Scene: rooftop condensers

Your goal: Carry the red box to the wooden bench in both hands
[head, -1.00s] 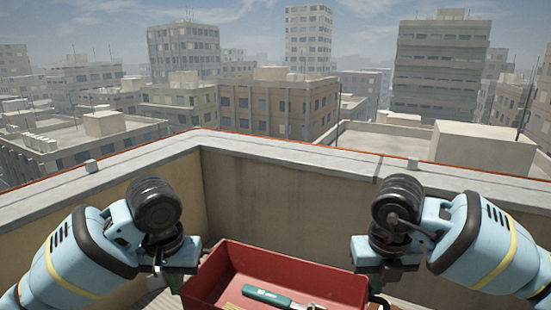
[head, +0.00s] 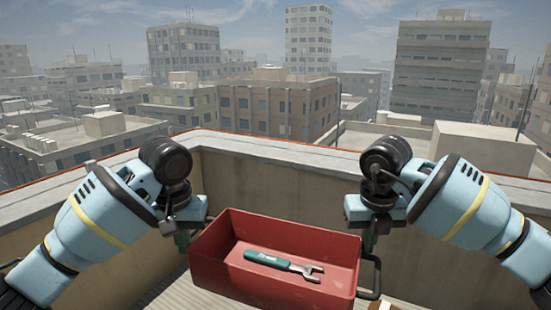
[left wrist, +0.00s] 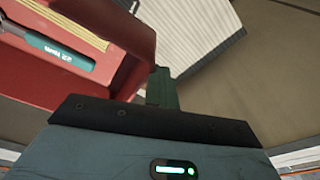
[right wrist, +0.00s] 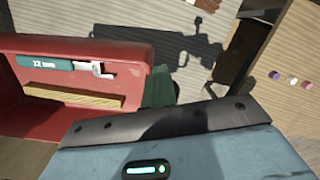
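The red box (head: 265,284), an open tray with a dark loop handle (head: 375,277) on its right side, hangs between my grippers and looks about level. A green-handled wrench (head: 270,261) lies inside. My left gripper (head: 183,240) is at the box's left end and my right gripper (head: 369,240) at its right end, over the handle. Both appear shut on the box's handles; the fingertips are partly hidden. The box also shows in the left wrist view (left wrist: 125,45) and the right wrist view (right wrist: 45,115). I cannot make out the wooden bench for certain.
A yellow strip (left wrist: 70,22) lies beside the wrench in the box. A ribbed pale surface (left wrist: 185,38) lies below. The rooftop parapet (head: 270,175) closes off the front. The right wrist view shows a wood-toned panel (right wrist: 285,50) with coloured dots.

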